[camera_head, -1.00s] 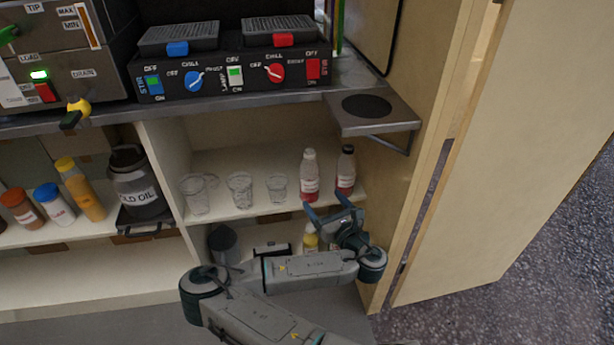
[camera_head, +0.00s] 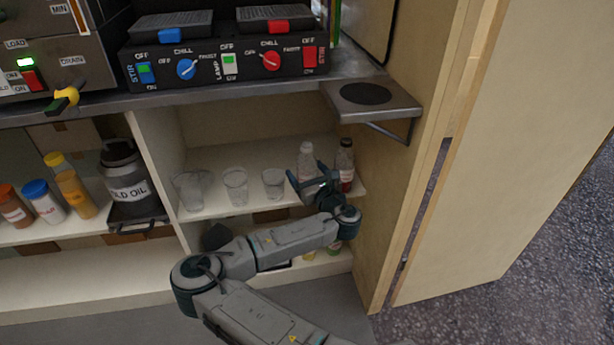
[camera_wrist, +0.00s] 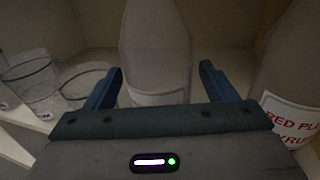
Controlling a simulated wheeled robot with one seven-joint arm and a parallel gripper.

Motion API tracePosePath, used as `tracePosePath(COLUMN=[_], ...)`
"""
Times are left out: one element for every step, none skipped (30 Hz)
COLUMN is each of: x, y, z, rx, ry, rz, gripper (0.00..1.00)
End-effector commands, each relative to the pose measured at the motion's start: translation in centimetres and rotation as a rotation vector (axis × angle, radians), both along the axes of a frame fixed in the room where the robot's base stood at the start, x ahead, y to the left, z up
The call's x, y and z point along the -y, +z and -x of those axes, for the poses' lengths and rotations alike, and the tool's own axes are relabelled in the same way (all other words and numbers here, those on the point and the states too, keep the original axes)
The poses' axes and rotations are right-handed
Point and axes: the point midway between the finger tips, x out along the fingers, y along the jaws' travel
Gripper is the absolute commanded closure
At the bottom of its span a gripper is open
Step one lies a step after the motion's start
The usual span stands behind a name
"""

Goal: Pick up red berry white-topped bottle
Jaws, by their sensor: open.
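The white-topped bottle (camera_head: 306,158) stands upright on the upper shelf, its lower part hidden behind my gripper in the head view. In the wrist view the bottle (camera_wrist: 155,50) is straight ahead, between my two blue fingers, with the top of a white label showing low down. My gripper (camera_head: 310,181) is open, and its fingers (camera_wrist: 158,80) lie to either side of the bottle. I cannot tell whether either finger touches it. The dark-capped bottle (camera_head: 346,165) stands to the right; in the wrist view its label (camera_wrist: 290,121) reads "RED PL…".
Several clear glasses (camera_head: 236,187) stand left of the bottle on the same shelf (camera_head: 215,212). The cabinet's wooden side wall (camera_head: 385,210) is close on the right. A metal bracket shelf (camera_head: 372,100) juts out above. Other bottles stand lower down, partly behind my arm.

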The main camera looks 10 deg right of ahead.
Motion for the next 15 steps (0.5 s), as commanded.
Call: tracePosePath(x=[0.02,0.03,0.03,0.03,0.03,0.03,0.03,0.03,0.03,0.03,0.03,0.03,0.03,0.03,0.03], y=[0.04,0.03,0.03,0.03,0.02,0.02,0.02,0.01,0.01,0.01,0.05,0.04,0.04,0.03,0.03], z=[0.01,0.02,0.02,0.03,0.03,0.03,0.04,0.04,0.04,0.04,0.04,0.05,0.05,0.05,0.05], rx=[0.000,0.000,0.000,0.000,0.000,0.000,0.000,0.000,-0.001,-0.001,0.000,0.000,0.000,0.000,0.000], ry=[0.000,0.000,0.000,0.000,0.000,0.000,0.000,0.000,-0.001,-0.001,-0.001,-0.001,-0.001,-0.001,-0.001], rz=[0.000,0.000,0.000,0.000,0.000,0.000,0.000,0.000,0.000,0.000,0.000,0.000,0.000,0.000,0.000], gripper=[0.22,0.22,0.22,0.30,0.39,0.50,0.58,0.66,0.74,0.74,0.74,0.74,0.74,0.74,0.74])
